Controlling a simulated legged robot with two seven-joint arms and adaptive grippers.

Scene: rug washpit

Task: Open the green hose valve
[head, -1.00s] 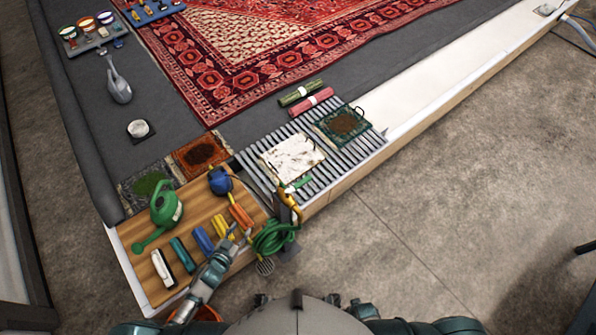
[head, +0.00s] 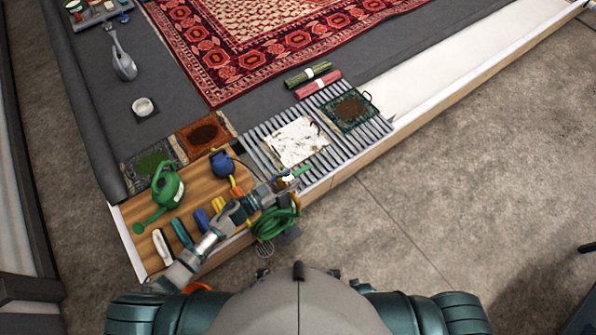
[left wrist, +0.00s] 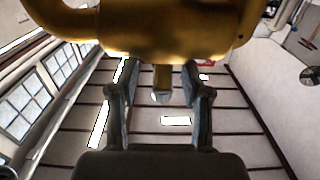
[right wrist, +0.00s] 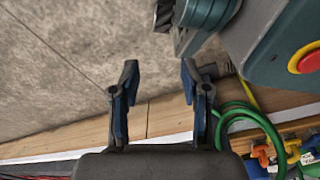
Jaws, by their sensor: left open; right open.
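The green valve handle (head: 302,171) shows as a small green piece at the slatted grate's near edge, just past my left gripper (head: 284,182). My arm hides most of the yellow valve body there. In the left wrist view a brass-yellow pipe body (left wrist: 165,30) fills the top, very close. My left fingers (left wrist: 158,80) are open, one on each side of a short stem (left wrist: 162,78) below the body; I cannot tell whether they touch it. The coiled green hose (head: 272,224) hangs below the valve. My right gripper (right wrist: 160,82) is open and empty near the green hose (right wrist: 240,115).
The wooden board (head: 207,174) left of the valve holds a green watering can (head: 167,190), a blue jug (head: 222,164) and several brushes.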

